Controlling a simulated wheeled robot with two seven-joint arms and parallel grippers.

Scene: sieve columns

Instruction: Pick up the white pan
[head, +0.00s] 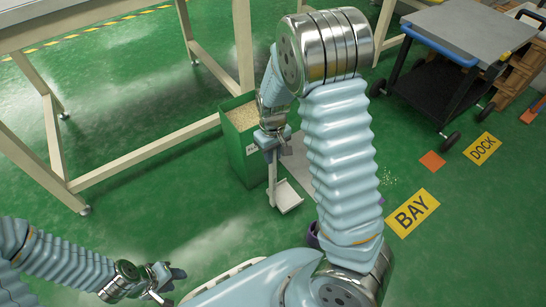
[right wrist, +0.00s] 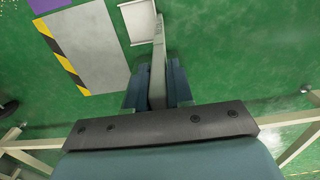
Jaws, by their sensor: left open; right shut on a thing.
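The white pan (head: 287,196) hangs below my right gripper (head: 271,148) in the head view, with its flat handle pointing up to the fingers. I cannot tell whether the pan touches the floor. My left gripper (head: 165,284) is open and empty at the lower left, far from the pan.
A green bin (head: 238,158) full of pale grains stands just left of the right gripper. A cream table frame (head: 150,148) is at the left. A grey-topped cart (head: 470,38) and yellow BAY (head: 412,212) and DOCK (head: 482,149) signs are at the right.

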